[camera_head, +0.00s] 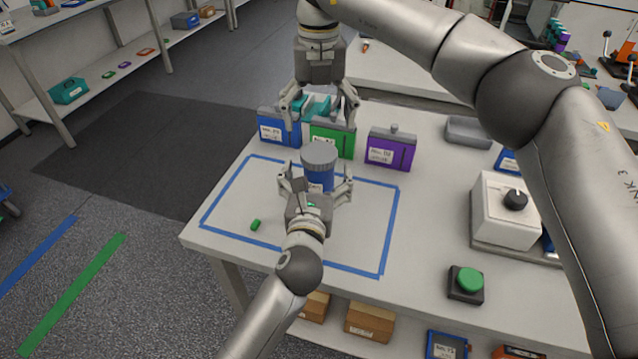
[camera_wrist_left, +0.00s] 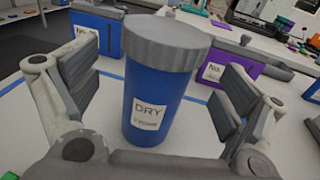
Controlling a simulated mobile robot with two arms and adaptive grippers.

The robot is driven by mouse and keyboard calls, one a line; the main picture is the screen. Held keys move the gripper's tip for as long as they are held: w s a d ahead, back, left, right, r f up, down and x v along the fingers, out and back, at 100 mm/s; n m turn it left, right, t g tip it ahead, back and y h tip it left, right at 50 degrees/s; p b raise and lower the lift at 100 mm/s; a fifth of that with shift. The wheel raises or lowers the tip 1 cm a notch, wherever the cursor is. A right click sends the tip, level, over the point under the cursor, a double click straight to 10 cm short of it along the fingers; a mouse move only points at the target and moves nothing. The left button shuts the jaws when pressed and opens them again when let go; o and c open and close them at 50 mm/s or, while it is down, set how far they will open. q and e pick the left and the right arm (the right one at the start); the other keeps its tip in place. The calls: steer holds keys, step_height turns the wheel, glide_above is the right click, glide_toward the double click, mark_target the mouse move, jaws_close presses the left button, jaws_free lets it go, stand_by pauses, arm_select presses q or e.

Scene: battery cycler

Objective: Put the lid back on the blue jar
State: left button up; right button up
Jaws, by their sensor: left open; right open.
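The blue jar (camera_head: 318,180) stands upright inside the blue tape outline on the table. It also shows in the left wrist view (camera_wrist_left: 155,100), with a white "DRY" label. The grey ribbed lid (camera_head: 319,156) sits on top of the jar and looks level; it also shows in the left wrist view (camera_wrist_left: 165,42). I cannot tell whether it is screwed tight. My left gripper (camera_head: 315,186) is open, with one finger on each side of the jar and visible gaps. My right gripper (camera_head: 318,110) is open and empty, above and behind the jar near the green box.
Blue (camera_head: 279,127), green (camera_head: 332,138) and purple (camera_head: 390,149) labelled boxes stand behind the jar. A small green piece (camera_head: 255,225) lies inside the tape at left. A white device (camera_head: 505,210) and a green button (camera_head: 467,282) are at right. The front taped area is mostly clear.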

arm_select(q)
steer(key=shift+w+d, duration=0.15)
steer(key=shift+w, duration=1.45)
